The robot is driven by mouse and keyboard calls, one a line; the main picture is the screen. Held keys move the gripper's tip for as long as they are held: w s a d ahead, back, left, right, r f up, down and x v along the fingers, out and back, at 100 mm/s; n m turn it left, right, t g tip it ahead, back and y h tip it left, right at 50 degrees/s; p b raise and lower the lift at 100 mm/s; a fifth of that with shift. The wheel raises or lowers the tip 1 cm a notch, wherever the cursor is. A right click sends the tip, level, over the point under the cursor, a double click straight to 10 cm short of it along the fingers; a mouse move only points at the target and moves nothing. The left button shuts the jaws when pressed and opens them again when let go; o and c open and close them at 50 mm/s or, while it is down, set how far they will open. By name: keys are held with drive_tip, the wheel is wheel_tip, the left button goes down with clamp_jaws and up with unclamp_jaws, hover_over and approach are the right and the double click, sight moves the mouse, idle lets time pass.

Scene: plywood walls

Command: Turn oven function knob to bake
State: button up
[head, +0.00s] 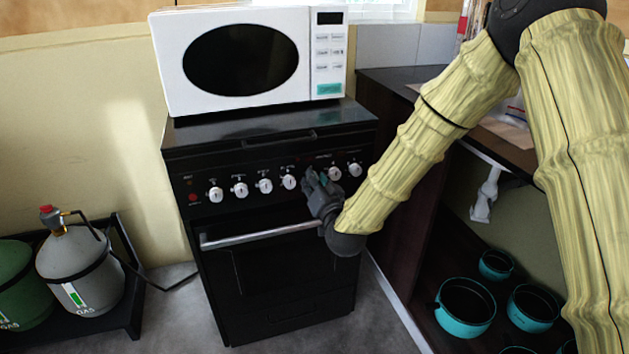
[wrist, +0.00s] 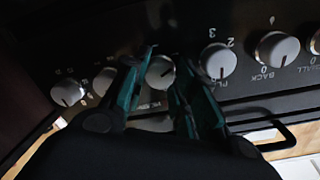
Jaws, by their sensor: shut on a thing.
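The black oven (head: 275,270) has a front panel with a row of white knobs. My gripper (head: 314,178) reaches the panel from the right and is shut on a white knob (wrist: 160,73), third from the right in the head view's row. In the wrist view, the teal fingers of my gripper (wrist: 163,68) stand one on each side of this knob. The gripper hides that knob in the head view. The label near it is partly covered, so I cannot read its function or setting.
Close neighbours are a knob (head: 289,181) on the left and a knob (head: 334,173) on the right. The oven handle (head: 265,236) runs just below. A white microwave (head: 245,60) stands on top. Gas bottles (head: 80,270) are at left, teal pots (head: 466,306) at right.

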drive_tip(key=shift+s+f+n, duration=0.1)
drive_tip(key=shift+n, duration=0.2)
idle(0.4)
drive_tip(key=o, duration=0.8)
drive_tip(key=v, duration=1.2)
drive_tip(key=shift+f, duration=0.1)
